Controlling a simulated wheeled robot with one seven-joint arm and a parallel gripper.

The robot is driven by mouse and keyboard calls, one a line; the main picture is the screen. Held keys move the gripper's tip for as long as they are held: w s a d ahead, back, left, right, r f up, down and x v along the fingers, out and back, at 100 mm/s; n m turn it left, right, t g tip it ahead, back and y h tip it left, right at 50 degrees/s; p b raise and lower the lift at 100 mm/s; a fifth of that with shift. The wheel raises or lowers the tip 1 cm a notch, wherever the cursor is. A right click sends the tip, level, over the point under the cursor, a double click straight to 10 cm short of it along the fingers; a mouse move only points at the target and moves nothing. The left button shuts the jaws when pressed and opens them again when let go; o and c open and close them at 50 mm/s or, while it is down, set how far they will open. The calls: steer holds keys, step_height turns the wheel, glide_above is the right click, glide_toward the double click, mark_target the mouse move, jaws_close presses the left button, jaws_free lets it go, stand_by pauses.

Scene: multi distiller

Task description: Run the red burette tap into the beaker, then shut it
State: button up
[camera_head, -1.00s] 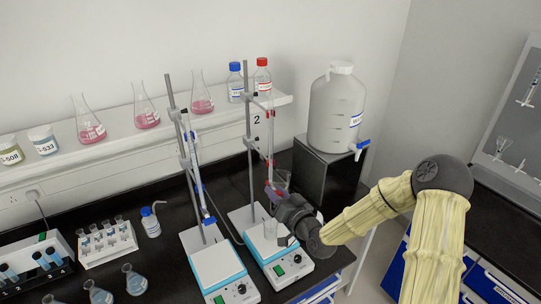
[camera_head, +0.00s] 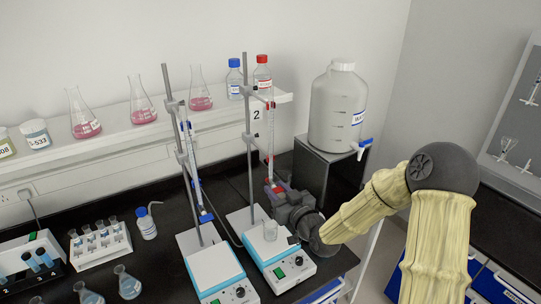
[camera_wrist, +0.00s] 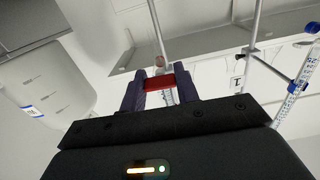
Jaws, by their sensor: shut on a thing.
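The red burette (camera_head: 270,140) hangs upright on the right stand, above the right hotplate. My gripper (camera_wrist: 160,86) is at the burette's lower end, its dark fingers shut on the red tap (camera_wrist: 159,84), which lies crosswise between them in the wrist view. In the head view my gripper (camera_head: 276,187) hides most of the tap and the burette tip. I cannot tell whether liquid runs or how full the beaker is.
A blue-tapped burette (camera_head: 192,150) on another stand is close by on the left, over the left hotplate (camera_head: 215,268). A large carboy (camera_head: 337,112) stands on a black box behind my gripper. Bottles and pink flasks line the shelf (camera_head: 120,145).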

steer(key=o, duration=1)
steer(key=shift+b+v, duration=7.9)
steer(key=shift+v, duration=0.8)
